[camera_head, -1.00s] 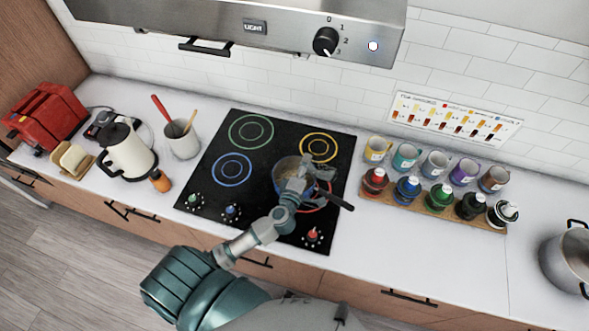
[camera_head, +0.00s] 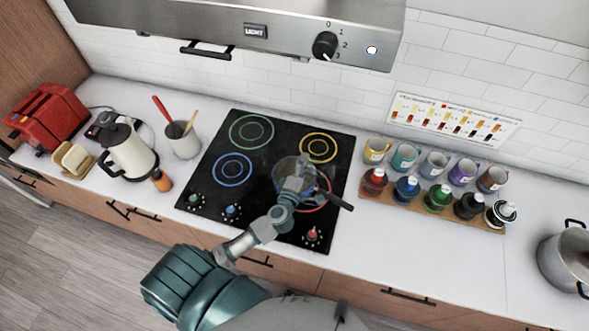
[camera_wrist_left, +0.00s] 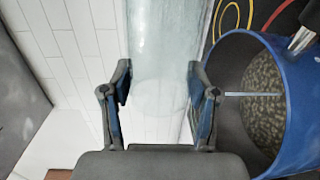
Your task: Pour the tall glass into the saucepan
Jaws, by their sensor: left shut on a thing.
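My left gripper (camera_head: 299,183) is over the saucepan on the cooktop, at its right part. In the left wrist view my left gripper (camera_wrist_left: 162,90) is shut on the tall glass (camera_wrist_left: 163,35), a clear, pale vessel between its fingers. The glass appears strongly tilted relative to the pan. The saucepan (camera_wrist_left: 303,72) is blue, lies just right of the glass there, and shows mottled grey-brown contents. A thin pale line crosses its mouth; I cannot tell what it is. In the head view the pan's dark handle (camera_head: 338,199) points lower right. My right gripper is out of view.
The black cooktop (camera_head: 215,203) has coloured rings. Mugs and a wooden rack of bottles (camera_head: 440,204) stand to its right, with a steel pot (camera_head: 568,262) farther right. A kettle (camera_head: 129,153) and utensil crock (camera_head: 183,143) stand left. The range hood (camera_head: 200,20) hangs above.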

